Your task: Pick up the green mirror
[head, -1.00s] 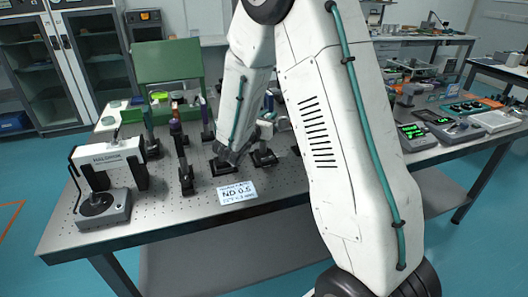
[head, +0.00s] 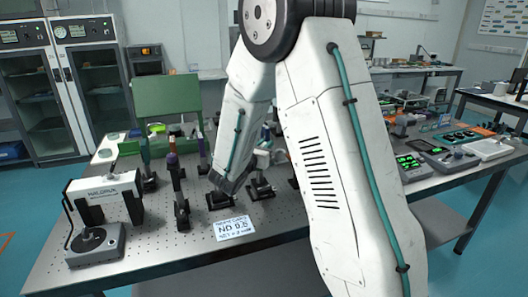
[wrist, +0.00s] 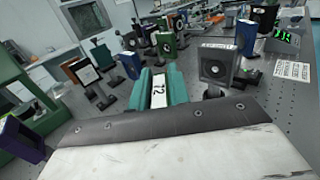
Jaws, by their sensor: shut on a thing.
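In the wrist view the green mirror (wrist: 166,46), a green square frame with a dark round face, is straight beyond the tips of my gripper (wrist: 163,72). My gripper has teal parts with a white label marked 72 between them. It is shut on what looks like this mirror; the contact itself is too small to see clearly. In the head view my arm comes down over the table, and the mirror cannot be made out.
A blue mount (wrist: 130,66) stands close left of the gripper, and a grey square mount (wrist: 216,64) stands close right. Several other posts crowd the perforated table. In the head view a white card (head: 233,228) lies on the table and a green box (head: 167,98) stands behind.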

